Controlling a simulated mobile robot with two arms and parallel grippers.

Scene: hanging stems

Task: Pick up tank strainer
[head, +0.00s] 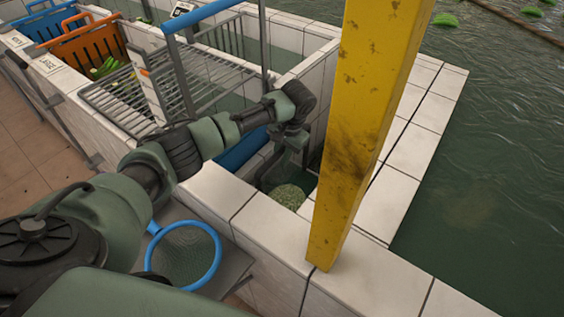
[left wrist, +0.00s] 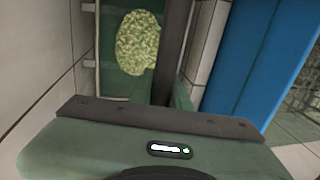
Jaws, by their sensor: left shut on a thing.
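In the left wrist view the speckled piece (left wrist: 138,42) lies past the palm, beside a dark upright bar. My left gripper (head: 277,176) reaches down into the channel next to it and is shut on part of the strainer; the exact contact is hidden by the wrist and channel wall. My right gripper is not in view.
A yellow post (head: 362,120) stands close right of my left arm. White tiled walls (head: 275,235) enclose the channel. A wire rack (head: 120,100), an orange crate (head: 85,45) and a blue-rimmed net (head: 183,253) are to the left. Open water (head: 490,170) lies right.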

